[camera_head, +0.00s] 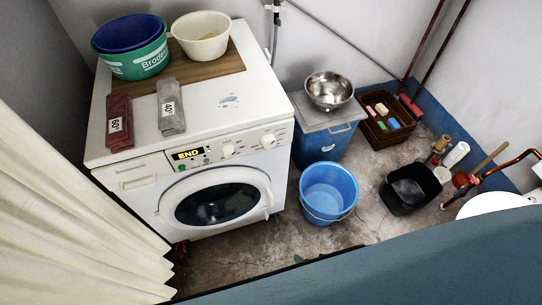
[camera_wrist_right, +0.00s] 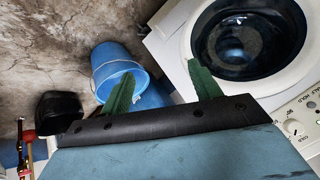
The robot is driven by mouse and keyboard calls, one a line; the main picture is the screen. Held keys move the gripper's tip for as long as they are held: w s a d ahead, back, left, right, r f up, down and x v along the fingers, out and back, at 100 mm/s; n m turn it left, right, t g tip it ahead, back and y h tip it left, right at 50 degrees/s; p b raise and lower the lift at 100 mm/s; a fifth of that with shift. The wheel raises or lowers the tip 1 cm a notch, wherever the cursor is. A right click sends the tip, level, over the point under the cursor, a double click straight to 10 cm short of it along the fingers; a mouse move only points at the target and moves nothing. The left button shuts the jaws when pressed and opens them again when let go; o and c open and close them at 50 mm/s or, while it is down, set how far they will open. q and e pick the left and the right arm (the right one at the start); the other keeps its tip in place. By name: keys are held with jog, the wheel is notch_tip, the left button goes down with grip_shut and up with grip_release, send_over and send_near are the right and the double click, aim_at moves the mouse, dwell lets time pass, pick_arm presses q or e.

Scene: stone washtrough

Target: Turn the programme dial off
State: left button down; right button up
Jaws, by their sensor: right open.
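The white washing machine (camera_head: 150,200) stands at left with its round door (camera_head: 218,204) closed. Its display (camera_head: 187,154) reads END in yellow. Two round white knobs are on the panel, a left knob (camera_head: 229,151) and a right knob (camera_head: 268,140). I cannot read which is the programme dial or where they point. In the right wrist view one knob (camera_wrist_right: 293,127) shows at the right edge, beside the gripper. My right gripper (camera_wrist_right: 163,66) is open and empty, its green fingers apart below the door glass. In the head view only a green tip (camera_head: 298,259) clearly shows. My left gripper is out of view.
A blue bucket (camera_head: 328,190) stands on the floor right of the machine. A blue bin (camera_head: 325,147) carries a metal bowl (camera_head: 329,89). Basins (camera_head: 130,45) and folded towels (camera_head: 171,105) lie on top of the machine. A cream curtain (camera_head: 60,220) hangs at left.

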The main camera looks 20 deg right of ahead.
jog(key=w+a+r+m+t+b, duration=0.3)
jog(key=w+r+m+t+b, duration=0.45)
jog(key=w, duration=0.55)
jog(key=m+t+h+b, duration=0.1)
jog(key=m+t+b, duration=0.2)
jog(key=m+b, duration=0.7)
send_near(271, 145)
jog(key=w+m+p, duration=0.1)
jog(key=w, duration=0.1)
jog(key=w+m, duration=0.1)
jog(key=w, duration=0.1)
jog(key=w+m+p, duration=0.1)
jog(key=w, duration=0.2)
jog(key=shift+a+p, duration=0.3)
jog(key=shift+a, duration=0.05)
jog(key=shift+w, duration=0.65)
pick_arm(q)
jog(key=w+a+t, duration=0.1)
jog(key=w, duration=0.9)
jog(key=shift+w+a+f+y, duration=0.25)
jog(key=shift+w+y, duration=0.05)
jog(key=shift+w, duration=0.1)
pick_arm(e)
jog(key=shift+c, duration=0.3)
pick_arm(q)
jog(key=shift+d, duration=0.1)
pick_arm(e)
jog(key=c, duration=0.9)
